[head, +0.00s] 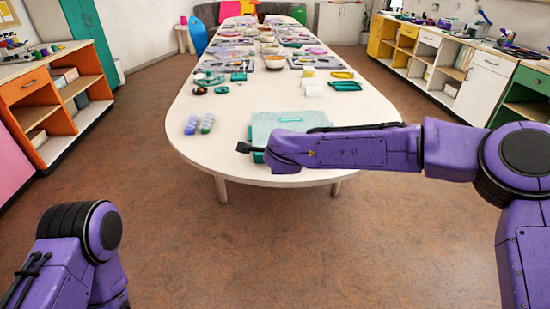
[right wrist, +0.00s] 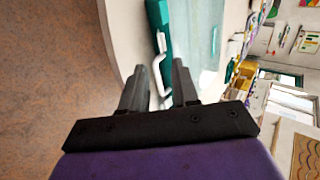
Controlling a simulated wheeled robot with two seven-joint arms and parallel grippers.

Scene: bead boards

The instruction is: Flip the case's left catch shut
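The case (head: 290,119) is a pale teal box with a darker teal edge, on the near end of the white table. My right arm crosses in front of it and hides its near side. My right gripper (head: 243,148) is at the case's near left corner. In the right wrist view, the gripper (right wrist: 159,66) is open, with the case's teal side (right wrist: 158,18) ahead. A white bent piece (right wrist: 161,68) on the case shows between the fingers; I cannot tell whether they touch it or whether it is a catch or a handle. My left gripper is out of view.
The white table (head: 225,161) runs away from me. Small bead containers (head: 199,125) stand left of the case. A teal tray (head: 345,86) and white blocks (head: 312,88) lie behind it. Shelves line both sides; the floor in front is clear.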

